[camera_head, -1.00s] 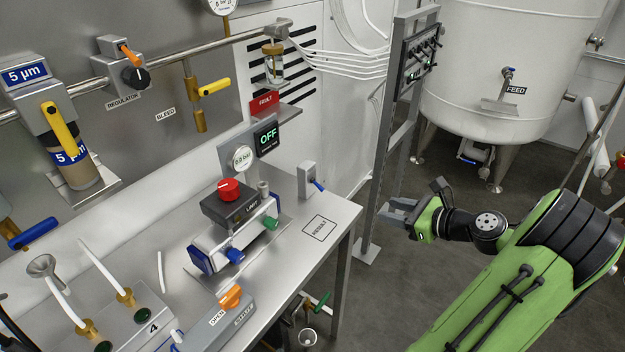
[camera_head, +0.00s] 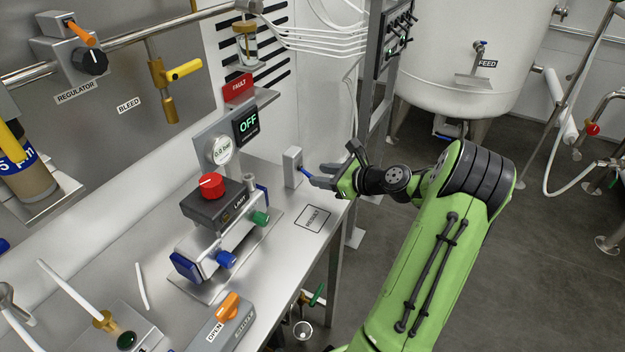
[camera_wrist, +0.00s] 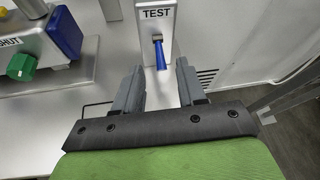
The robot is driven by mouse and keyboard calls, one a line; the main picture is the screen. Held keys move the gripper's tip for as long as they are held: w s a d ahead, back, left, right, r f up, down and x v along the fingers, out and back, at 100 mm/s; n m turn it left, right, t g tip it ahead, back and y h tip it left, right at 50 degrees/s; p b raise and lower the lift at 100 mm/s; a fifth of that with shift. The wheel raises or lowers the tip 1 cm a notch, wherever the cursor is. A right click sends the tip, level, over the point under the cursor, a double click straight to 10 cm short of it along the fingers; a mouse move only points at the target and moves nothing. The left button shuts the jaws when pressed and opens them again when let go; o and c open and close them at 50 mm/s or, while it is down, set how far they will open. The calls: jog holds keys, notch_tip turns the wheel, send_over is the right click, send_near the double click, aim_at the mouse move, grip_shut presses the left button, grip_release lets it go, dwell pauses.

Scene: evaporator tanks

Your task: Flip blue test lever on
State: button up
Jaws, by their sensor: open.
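The blue test lever (camera_wrist: 160,55) sticks out of a small grey box marked TEST (camera_wrist: 154,22) in the wrist view and points toward me, slightly down. In the head view the lever (camera_head: 306,171) shows small on the box (camera_head: 292,166) at the back right of the bench. My gripper (camera_wrist: 158,80) is open and empty. Its two fingers stand left and right of the lever's line, with the lever tip between or just ahead of the fingertips; exact depth is hard to tell. In the head view my gripper (camera_head: 318,178) is right beside the lever.
A black block with a red knob (camera_head: 211,186), and blue and green knobs below it, stands left of the test box. A display reading OFF (camera_head: 247,125) and a red FAULT sign (camera_head: 238,87) are behind. A metal rack (camera_head: 375,110) stands to the right.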

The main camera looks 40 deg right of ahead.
aim_at(308, 173)
jog(key=x, duration=0.4)
jog(key=shift+b, duration=0.4)
grip_shut()
jog(key=shift+r+p, duration=0.15)
jog(key=shift+p, duration=0.2)
